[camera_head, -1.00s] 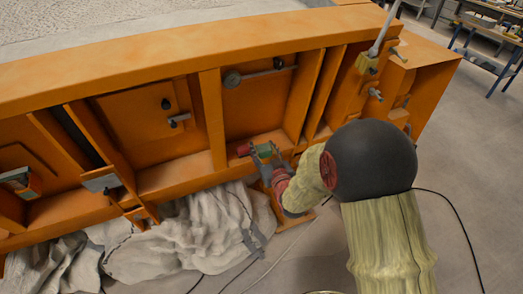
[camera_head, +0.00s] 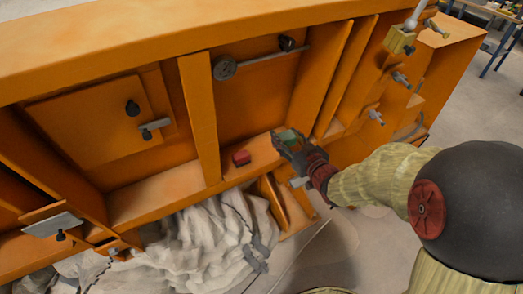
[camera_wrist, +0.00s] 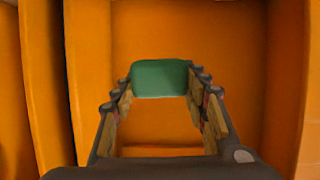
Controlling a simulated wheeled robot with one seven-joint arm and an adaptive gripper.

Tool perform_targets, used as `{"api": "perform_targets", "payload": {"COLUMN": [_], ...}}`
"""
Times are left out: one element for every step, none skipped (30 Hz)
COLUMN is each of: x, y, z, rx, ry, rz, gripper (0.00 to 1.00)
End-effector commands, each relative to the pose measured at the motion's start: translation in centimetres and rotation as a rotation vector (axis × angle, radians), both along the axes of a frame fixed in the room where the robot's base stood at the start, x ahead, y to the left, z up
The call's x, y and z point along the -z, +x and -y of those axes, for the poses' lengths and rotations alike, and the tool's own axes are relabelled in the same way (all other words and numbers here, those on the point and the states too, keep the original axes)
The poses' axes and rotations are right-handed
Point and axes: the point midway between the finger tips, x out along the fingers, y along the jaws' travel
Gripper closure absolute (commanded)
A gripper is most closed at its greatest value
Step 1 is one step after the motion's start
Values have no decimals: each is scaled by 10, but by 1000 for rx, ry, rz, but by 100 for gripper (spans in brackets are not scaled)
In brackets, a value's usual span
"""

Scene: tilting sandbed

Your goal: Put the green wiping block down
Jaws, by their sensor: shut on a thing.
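The green wiping block (camera_head: 289,136) is held between the fingertips of my gripper (camera_head: 287,142), in the lower bay of the orange frame. In the wrist view the green block (camera_wrist: 160,78) spans the gap between both fingers (camera_wrist: 160,90), with orange panel behind it. The gripper is shut on it. The block is close to the bay's lower ledge (camera_head: 222,176), but I cannot tell whether it touches. The fingers hide part of the block in the head view.
A small red block (camera_head: 241,158) lies on the ledge left of my gripper. Upright orange ribs (camera_head: 320,75) stand to the right. A grey rod with a round knob (camera_head: 225,68) is above. Grey crumpled cloth (camera_head: 215,235) hangs below. The ledge left of the red block is clear.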

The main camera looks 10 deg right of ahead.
Motion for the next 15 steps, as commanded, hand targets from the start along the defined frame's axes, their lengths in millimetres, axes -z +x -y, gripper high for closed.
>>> {"api": "perform_targets", "payload": {"x": [2, 3, 3, 3, 3, 4, 5, 5, 7, 8, 10, 13, 17, 20, 25], "y": [-7, -11, -16, -19, -22, -26, -28, -29, -28, -26, -23, -17, -11, -5, 4], "z": [1, 0, -1, -2, -2, -4, -4, -4, -5, -5, -5, -5, -6, -6, -6], "rx": [-15, -26, -39, -48, -55, -66, -70, -75, -78, -81, -82, -84, -85, -85, -85], "ry": [-2, -2, -2, -4, -2, -3, -3, -3, -3, -2, -2, -2, -2, -2, -2], "rz": [-1, -3, -6, -6, -8, -11, -12, -12, -13, -14, -14, -14, -15, -16, -16], "gripper": [73, 73, 73, 73, 73, 73, 73, 73, 73, 73, 73, 73, 73, 73, 73]}}
